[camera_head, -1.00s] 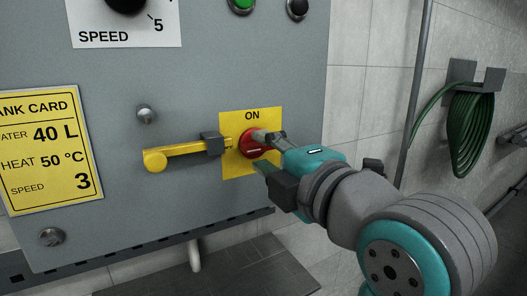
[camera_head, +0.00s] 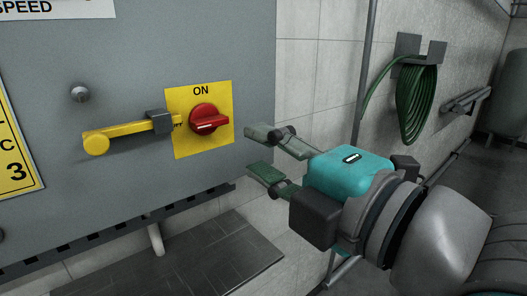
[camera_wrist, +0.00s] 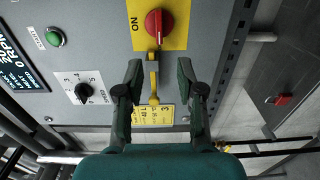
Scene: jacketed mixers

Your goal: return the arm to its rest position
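My gripper (camera_head: 272,155) is open and empty, to the right of the grey panel and apart from the red rotary switch (camera_head: 208,119). The switch sits on a yellow plate (camera_head: 192,148) marked ON. A yellow lever (camera_head: 130,132) lies to the left of the switch, through a grey bracket. In the wrist view my two fingers (camera_wrist: 157,88) stand wide apart, with the yellow lever and the red switch (camera_wrist: 157,22) seen beyond them. Part of my arm runs out of the head view at the lower right.
The grey panel (camera_head: 150,50) fills the left. A coiled green hose (camera_head: 416,102) hangs on the tiled wall at the right. A thin vertical pipe (camera_head: 366,70) runs beside it. Open space shows around my gripper.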

